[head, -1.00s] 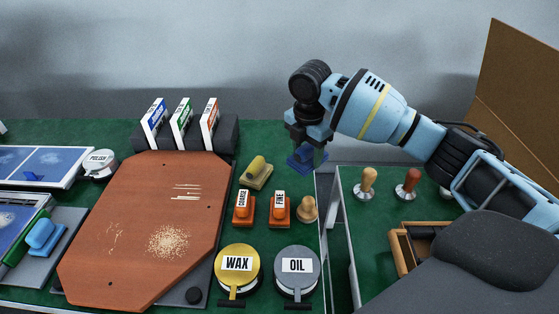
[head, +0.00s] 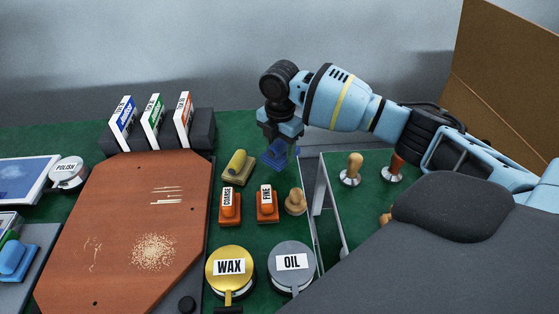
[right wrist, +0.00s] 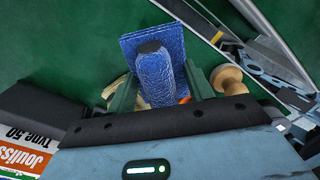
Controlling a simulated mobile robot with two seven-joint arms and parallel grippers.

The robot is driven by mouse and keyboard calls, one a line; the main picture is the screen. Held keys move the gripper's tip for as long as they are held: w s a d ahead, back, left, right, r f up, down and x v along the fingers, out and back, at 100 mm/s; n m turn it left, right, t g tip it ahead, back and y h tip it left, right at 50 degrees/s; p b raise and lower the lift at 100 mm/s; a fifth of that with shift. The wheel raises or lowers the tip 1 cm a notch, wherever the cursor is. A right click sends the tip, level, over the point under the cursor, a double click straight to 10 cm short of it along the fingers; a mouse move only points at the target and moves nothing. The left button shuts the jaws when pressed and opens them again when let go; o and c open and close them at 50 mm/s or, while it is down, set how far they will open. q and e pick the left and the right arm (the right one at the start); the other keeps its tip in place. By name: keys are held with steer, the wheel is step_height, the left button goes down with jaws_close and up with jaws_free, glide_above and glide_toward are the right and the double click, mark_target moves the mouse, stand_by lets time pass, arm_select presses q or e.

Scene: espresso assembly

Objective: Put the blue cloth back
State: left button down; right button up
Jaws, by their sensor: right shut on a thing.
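The blue cloth (head: 274,158) is a flat square piece with a raised, rounded grip. My right gripper (head: 279,146) is shut on that grip, with the flat piece below the fingers. In the right wrist view the cloth (right wrist: 158,76) shows between the two fingers, over the green mat. It is behind the small wooden knob and near the back end of the metal-edged bin. I cannot tell whether it touches the mat. My left gripper is not in view.
A yellow-handled brush (head: 237,168), orange COARSE (head: 229,209) and FINE (head: 267,206) blocks and the wooden knob (head: 295,202) stand close by. The wooden board (head: 125,220) lies left.

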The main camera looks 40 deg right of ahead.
mark_target(280, 141)
step_height(280, 141, down, 5)
stand_by(0.4)
steer(key=o, duration=0.9)
step_height(280, 141, up, 12)
steer(key=shift+r+p, duration=0.1)
steer(key=shift+p, duration=0.2)
stand_by(0.5)
